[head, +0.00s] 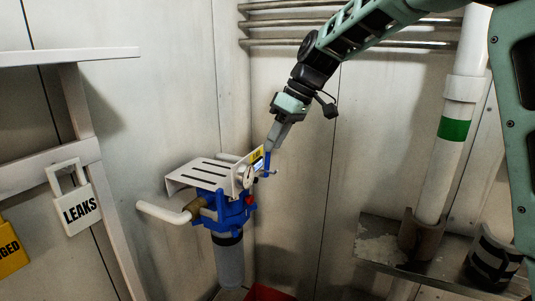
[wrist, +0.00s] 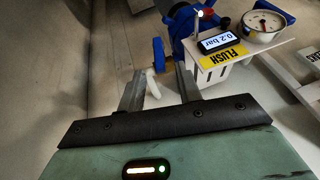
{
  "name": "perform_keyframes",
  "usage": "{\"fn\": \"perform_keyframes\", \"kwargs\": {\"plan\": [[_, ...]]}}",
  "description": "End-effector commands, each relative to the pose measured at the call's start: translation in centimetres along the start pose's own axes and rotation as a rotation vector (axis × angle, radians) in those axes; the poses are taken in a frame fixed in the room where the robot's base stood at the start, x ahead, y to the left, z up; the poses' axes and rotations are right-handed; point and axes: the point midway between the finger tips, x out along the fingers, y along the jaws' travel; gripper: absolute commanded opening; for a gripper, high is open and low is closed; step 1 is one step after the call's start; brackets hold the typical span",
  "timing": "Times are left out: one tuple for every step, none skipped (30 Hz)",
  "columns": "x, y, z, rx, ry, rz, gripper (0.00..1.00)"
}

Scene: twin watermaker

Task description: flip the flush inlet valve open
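The flush unit is a blue filter head (head: 228,212) under a slotted pale bracket (head: 205,174), with a yellow FLUSH label (wrist: 225,56). A small blue lever (head: 267,161), apparently the flush inlet valve handle, stands upright at the bracket's right end. A blue upright piece, likely this lever (wrist: 158,52), shows in the wrist view just beyond my fingertips. My gripper (head: 271,147) points down at the lever from above. In the wrist view my gripper (wrist: 159,70) has its fingers apart with nothing held. Contact with the lever cannot be told.
A gauge (wrist: 264,25) and a display reading 0.2 bar (wrist: 217,41) sit right of the fingers. A white pipe (head: 163,211) sticks out left. Wall pipes (head: 290,22) run behind my arm. A shelf (head: 380,245) stands at right, a LEAKS tag (head: 78,208) at left.

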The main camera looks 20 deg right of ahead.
Motion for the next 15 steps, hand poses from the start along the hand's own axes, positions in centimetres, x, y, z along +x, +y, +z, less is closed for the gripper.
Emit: {"fn": "perform_keyframes", "kwargs": {"plan": [[1.0, -0.1, 0.0, 0.000, -0.004, -0.004, 0.35], [1.5, -0.1, 0.0, 0.000, -0.004, -0.003, 0.35], [2.0, -0.1, 0.1, 0.001, -0.003, -0.002, 0.35], [2.5, -0.1, 0.0, 0.001, -0.003, -0.002, 0.35], [2.9, -0.1, 0.0, 0.001, -0.004, -0.003, 0.35], [3.4, -0.1, 0.0, 0.001, -0.003, -0.002, 0.35], [3.6, -0.1, 0.0, 0.001, -0.003, -0.002, 0.35], [3.9, -0.1, 0.0, 0.001, -0.002, -0.002, 0.35], [4.2, 0.0, 0.0, 0.001, -0.001, -0.001, 0.35], [4.3, 0.0, 0.0, 0.001, -0.001, 0.000, 0.35], [4.4, 0.0, 0.0, 0.001, -0.001, 0.000, 0.35], [4.6, 0.0, 0.0, 0.001, -0.001, 0.000, 0.35], [4.6, 0.0, 0.0, 0.001, -0.001, 0.000, 0.35], [4.7, 0.0, 0.0, 0.001, -0.001, 0.000, 0.35], [4.7, 0.0, 0.0, 0.001, -0.001, 0.000, 0.35]]}}
